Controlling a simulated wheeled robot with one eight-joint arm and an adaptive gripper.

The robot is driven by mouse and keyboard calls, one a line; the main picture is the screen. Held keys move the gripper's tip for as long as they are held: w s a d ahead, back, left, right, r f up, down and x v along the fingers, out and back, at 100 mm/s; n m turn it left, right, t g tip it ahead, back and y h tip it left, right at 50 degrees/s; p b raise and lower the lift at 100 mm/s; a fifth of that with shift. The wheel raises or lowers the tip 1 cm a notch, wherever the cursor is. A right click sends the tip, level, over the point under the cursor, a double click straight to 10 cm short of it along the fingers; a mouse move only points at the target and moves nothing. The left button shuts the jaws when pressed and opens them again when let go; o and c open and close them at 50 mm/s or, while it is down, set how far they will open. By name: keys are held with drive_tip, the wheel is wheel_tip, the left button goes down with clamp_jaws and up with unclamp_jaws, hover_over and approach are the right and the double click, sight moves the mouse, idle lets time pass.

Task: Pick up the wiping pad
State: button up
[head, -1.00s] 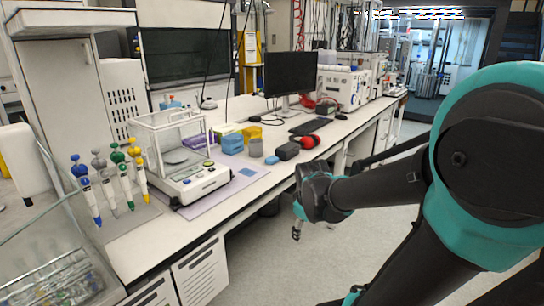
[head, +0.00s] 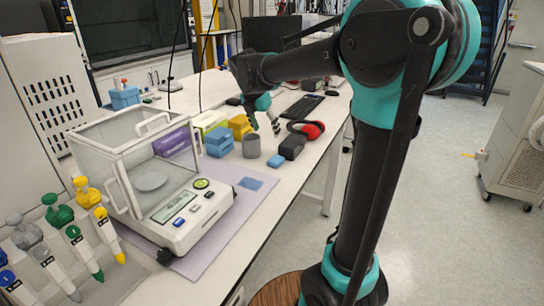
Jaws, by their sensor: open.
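A small flat blue square (head: 251,183), which looks like the wiping pad, lies on the bench at the right edge of the lilac mat, just right of the balance. My gripper (head: 265,124) points down above the bench, behind the pad and a little to its right in the picture. It is open and empty, apart from the pad. Nothing covers the pad.
The glass-walled balance (head: 160,200) stands left of the pad. A grey cup (head: 251,146), blue boxes (head: 219,142), a black block (head: 292,146) and red ear muffs (head: 311,130) stand behind. Pipettes (head: 88,240) stand at the front left.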

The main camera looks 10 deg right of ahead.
sight(276, 159)
drive_tip(key=x, duration=1.7)
drive_tip(key=shift+w, duration=0.35)
drive_tip(key=shift+c, duration=0.6)
drive_tip(key=c, duration=0.8)
